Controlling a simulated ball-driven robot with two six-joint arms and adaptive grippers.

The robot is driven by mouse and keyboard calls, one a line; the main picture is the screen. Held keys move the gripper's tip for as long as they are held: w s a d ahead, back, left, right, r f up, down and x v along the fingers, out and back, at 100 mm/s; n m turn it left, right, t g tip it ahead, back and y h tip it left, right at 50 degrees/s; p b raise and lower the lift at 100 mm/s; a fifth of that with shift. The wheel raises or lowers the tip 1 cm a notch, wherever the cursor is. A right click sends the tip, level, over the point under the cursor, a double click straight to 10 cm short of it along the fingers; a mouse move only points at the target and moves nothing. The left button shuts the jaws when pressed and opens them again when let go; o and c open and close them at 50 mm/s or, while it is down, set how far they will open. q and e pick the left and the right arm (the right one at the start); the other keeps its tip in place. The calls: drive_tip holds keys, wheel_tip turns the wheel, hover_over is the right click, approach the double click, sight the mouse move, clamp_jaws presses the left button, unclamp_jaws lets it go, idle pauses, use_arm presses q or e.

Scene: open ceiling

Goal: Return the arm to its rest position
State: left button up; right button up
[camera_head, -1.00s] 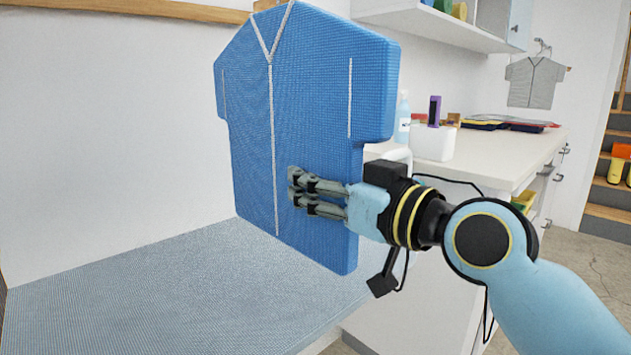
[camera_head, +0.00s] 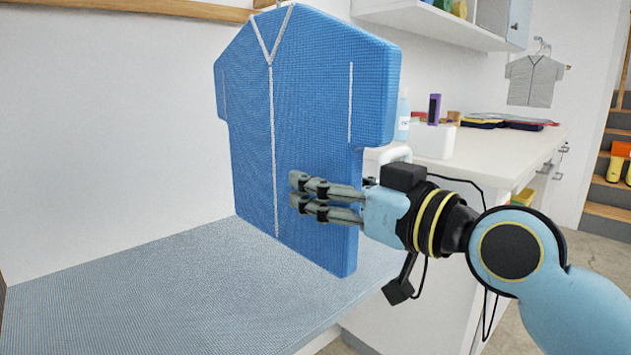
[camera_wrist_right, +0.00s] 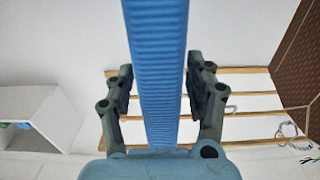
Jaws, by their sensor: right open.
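My right gripper (camera_head: 298,195) is in front of the lower right part of a blue shirt-shaped panel (camera_head: 312,95) in the head view. The panel hangs upright from a wooden rail and has white seam lines. In the right wrist view the blue panel (camera_wrist_right: 156,60) runs edge-on between the two fingers of my right gripper (camera_wrist_right: 157,88). The fingers are open, with a gap visible on both sides of the panel. My right arm comes in from the lower right. My left gripper is not in view.
A blue-grey padded surface (camera_head: 150,295) lies below the panel. A white counter (camera_head: 480,155) with a bottle (camera_head: 403,118), a white box (camera_head: 433,142) and folded cloths (camera_head: 505,123) stands to the right. A grey shirt shape (camera_head: 533,81) hangs at the back.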

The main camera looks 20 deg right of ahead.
hover_over(352, 262)
drive_tip(key=s+f+g, duration=0.1)
drive_tip(key=f, duration=0.1)
drive_tip(key=s+f+g+h, duration=0.1)
drive_tip(key=f, duration=0.2)
drive_tip(key=d+f+g, duration=0.1)
drive_tip(key=f, duration=0.1)
drive_tip(key=shift+s+f+h, duration=0.35)
drive_tip(key=shift+s+h, duration=0.05)
drive_tip(key=s+d+f+m+g+h, duration=0.2)
drive_tip(key=s+d+f+g+h, duration=0.1)
drive_tip(key=s+f+g, duration=0.45)
drive_tip(key=s+d+f+m+g+h, duration=0.1)
drive_tip(key=s+d+f+g+h, duration=0.2)
drive_tip(key=s+f, duration=0.7)
drive_tip(key=s+d+f+g, duration=0.1)
drive_tip(key=s+f, duration=0.1)
drive_tip(key=f, duration=1.1)
drive_tip(key=s+d+f+g, duration=0.1)
drive_tip(key=s+f, duration=0.1)
drive_tip(key=f, duration=1)
drive_tip(key=s+d+f, duration=0.1)
drive_tip(key=s+f, duration=1.3)
drive_tip(key=s, duration=0.4)
drive_tip(key=shift+s+f+m+g+y, duration=0.25)
drive_tip(key=shift+f+m+g+y, duration=0.05)
drive_tip(key=shift+f+g+y, duration=0.15)
